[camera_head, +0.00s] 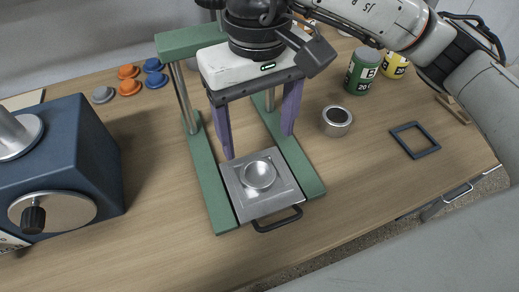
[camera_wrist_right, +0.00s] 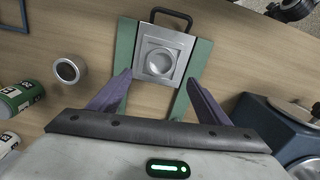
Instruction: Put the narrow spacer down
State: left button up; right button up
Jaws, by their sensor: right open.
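My right gripper (camera_head: 258,145) is open and empty, its two purple fingers spread above the back part of a silver square plate (camera_head: 236,201). A round metal dish (camera_head: 259,175) sits in a raised square at the plate's middle. I cannot tell whether that raised square is a spacer. A thin dark square frame (camera_head: 432,151), which may be a spacer, lies flat on the table at the right, away from my gripper. In the right wrist view the fingers (camera_wrist_right: 158,80) point toward the plate (camera_wrist_right: 181,40), with the dish (camera_wrist_right: 159,62) between them. My left gripper is not in view.
A green press frame (camera_head: 213,190) stands around the plate, its posts close to my fingers. A black handle (camera_head: 277,222) juts from the plate's front. A metal ring (camera_head: 336,121), paint cans (camera_head: 362,72) and a blue machine (camera_head: 75,150) stand nearby. The front table is clear.

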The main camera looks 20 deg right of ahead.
jog(key=shift+r, duration=1.75)
